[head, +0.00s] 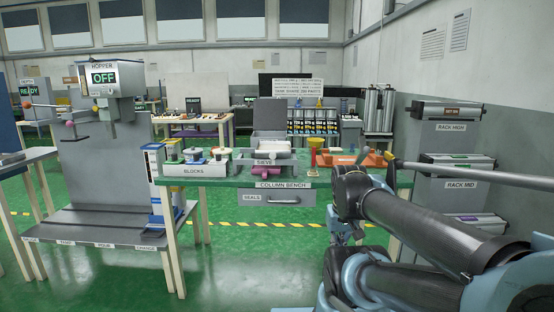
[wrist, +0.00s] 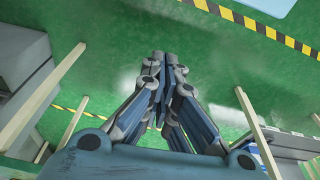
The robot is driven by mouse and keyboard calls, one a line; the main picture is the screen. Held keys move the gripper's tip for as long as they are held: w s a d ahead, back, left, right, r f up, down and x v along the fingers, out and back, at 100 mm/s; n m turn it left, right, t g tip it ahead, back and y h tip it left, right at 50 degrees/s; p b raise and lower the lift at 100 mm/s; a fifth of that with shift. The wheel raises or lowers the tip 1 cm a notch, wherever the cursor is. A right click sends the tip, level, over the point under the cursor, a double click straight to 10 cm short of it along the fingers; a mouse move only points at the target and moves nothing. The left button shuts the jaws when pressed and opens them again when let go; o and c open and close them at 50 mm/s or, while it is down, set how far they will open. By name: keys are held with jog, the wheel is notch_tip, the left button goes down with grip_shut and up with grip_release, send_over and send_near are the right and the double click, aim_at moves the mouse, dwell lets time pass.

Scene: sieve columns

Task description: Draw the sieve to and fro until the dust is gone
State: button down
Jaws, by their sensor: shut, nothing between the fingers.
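In the head view my arm reaches in from the right, in front of the bench's right end.
Left of the sieve is a blocks tray (head: 193,171); right of it are a yellow-and-red funnel (head: 312,150) and an orange tray (head: 345,160). A hopper (head: 103,78) marked OFF stands at left, racks (head: 450,140) at right. The floor before the bench is clear.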

jog(key=shift+w+f, duration=0.2)
jog(key=shift+w, duration=0.25)
